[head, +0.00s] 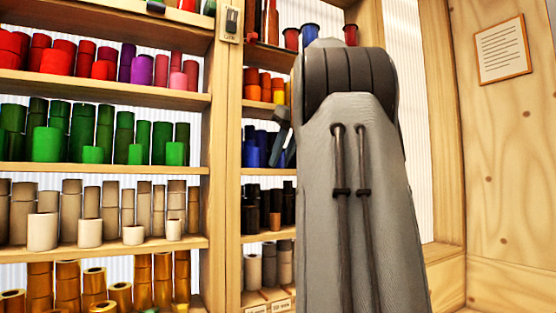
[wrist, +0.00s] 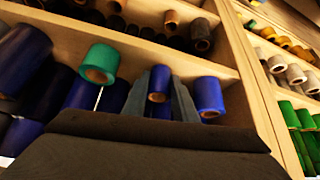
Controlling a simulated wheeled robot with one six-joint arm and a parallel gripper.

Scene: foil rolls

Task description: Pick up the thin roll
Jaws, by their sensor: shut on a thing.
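My gripper (wrist: 159,94) is shut on a thin blue roll (wrist: 159,78), with one dark finger on each side of it in the wrist view. The roll has a brown core at its near end. In the head view my grey arm covers most of the gripper, and only a dark part of it (head: 283,130) shows beside the blue shelf. The held roll cannot be made out there. I cannot tell whether it still touches the shelf.
A wider blue roll (wrist: 208,98) is close beside the gripper, and a green roll (wrist: 99,63) is on the other side. More blue rolls (wrist: 24,55) stand near. A wooden upright (wrist: 248,70) divides the shelves. Shelves of green rolls (head: 47,143) and red rolls (head: 55,60) fill the left.

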